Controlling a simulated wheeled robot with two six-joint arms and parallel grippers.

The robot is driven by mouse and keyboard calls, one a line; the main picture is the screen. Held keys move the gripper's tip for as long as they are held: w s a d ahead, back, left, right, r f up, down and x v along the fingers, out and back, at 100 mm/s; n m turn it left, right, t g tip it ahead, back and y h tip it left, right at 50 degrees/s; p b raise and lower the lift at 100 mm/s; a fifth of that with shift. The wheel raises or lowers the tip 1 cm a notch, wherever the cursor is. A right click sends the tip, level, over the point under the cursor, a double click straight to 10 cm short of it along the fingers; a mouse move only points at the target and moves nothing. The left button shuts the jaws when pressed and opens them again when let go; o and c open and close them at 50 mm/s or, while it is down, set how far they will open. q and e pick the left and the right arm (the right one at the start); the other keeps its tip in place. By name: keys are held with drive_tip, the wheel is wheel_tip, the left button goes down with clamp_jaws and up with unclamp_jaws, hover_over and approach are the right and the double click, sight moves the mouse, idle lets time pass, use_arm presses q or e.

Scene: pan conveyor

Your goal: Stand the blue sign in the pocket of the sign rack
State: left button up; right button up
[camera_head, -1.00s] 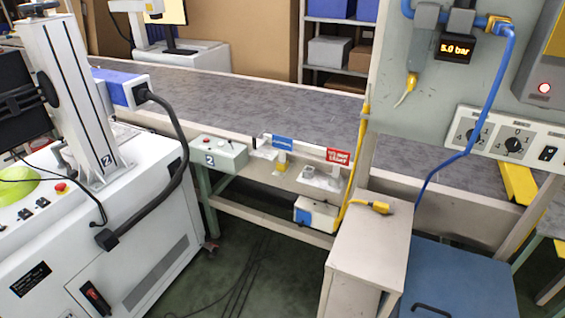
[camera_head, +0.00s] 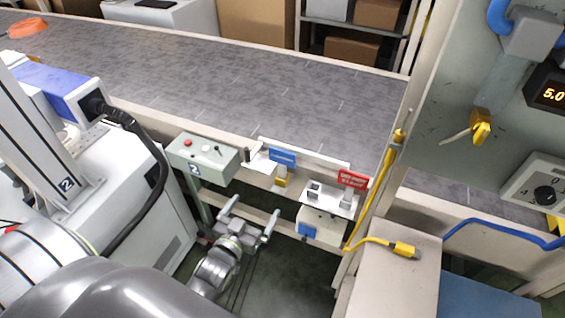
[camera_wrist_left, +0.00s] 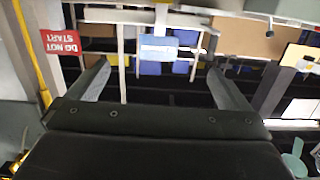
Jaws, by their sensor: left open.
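The blue sign (camera_head: 283,157) stands upright above a small yellow block at the front edge of the conveyor. It also shows in the left wrist view (camera_wrist_left: 158,50), beyond and between the fingertips. What seems to be the sign rack (camera_head: 330,200) is a pale ledge to its right, with a small dark-centred frame that may be the pocket. The red sign (camera_head: 353,180) stands at the rack's right end. My left gripper (camera_head: 253,208) is open and empty, below and in front of the blue sign, apart from it. My right gripper is out of view.
A control box (camera_head: 203,158) with a red button is left of the blue sign. A white box with a blue front (camera_head: 320,228) sits below the rack. A yellow cable (camera_head: 372,200) and post rise at right.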

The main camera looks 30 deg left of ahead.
use_arm(q)
wheel_tip(320, 180, up, 4)
drive_tip(key=t, duration=0.1)
drive_tip(key=b, duration=0.4)
approach(282, 152)
drive_tip(key=shift+w+a+f, duration=0.1)
drive_tip(key=shift+w+a, duration=0.05)
drive_tip(key=shift+w, duration=2.05)
drive_tip(key=shift+w+a+f, duration=0.1)
drive_tip(key=shift+w+a, duration=0.1)
drive_tip(key=shift+w, duration=2.05)
drive_tip(key=shift+r, duration=0.1)
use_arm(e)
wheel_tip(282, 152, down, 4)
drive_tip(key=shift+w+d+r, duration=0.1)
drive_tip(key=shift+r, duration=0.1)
